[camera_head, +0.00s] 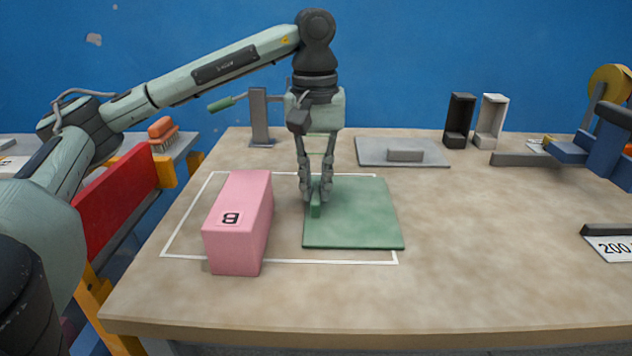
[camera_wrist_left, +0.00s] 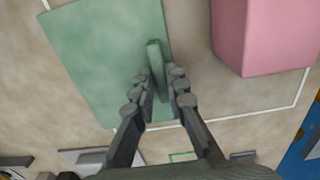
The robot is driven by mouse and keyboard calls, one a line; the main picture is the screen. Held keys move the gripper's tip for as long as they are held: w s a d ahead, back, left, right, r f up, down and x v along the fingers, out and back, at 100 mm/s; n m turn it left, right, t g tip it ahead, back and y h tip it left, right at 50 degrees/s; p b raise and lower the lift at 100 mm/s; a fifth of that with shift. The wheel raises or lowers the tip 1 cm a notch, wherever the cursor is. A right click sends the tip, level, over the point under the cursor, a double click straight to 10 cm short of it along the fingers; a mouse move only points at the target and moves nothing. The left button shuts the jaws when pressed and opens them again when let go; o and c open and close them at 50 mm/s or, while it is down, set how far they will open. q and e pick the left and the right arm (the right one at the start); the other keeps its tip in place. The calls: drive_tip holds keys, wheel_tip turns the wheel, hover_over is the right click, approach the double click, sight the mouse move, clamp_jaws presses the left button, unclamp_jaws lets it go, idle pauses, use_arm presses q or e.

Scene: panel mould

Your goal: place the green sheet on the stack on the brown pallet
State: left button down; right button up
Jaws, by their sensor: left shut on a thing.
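The green sheet (camera_head: 360,220) is flat and has a raised green grip bar near its left edge. My left gripper (camera_head: 317,192) points straight down and is shut on that bar, which stands between its fingertips. In the left wrist view the sheet (camera_wrist_left: 105,55) spreads to the left of the fingers (camera_wrist_left: 160,85). The sheet covers part of a white outline on the tabletop; I cannot tell whether it touches the table or hovers just above. I cannot make out a brown pallet or a stack. My right gripper is not in view.
A pink block (camera_head: 240,222) marked 8 stands close left of the sheet. A grey plate with a grip (camera_head: 385,152) lies behind it. Black (camera_head: 459,120) and white (camera_head: 489,121) stands are at the back right. The table (camera_head: 490,240) is clear right of the sheet.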

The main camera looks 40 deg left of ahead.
use_arm(q)
drive_tip(key=c, duration=1.5)
unclamp_jaws()
drive_tip(key=shift+c, duration=0.2)
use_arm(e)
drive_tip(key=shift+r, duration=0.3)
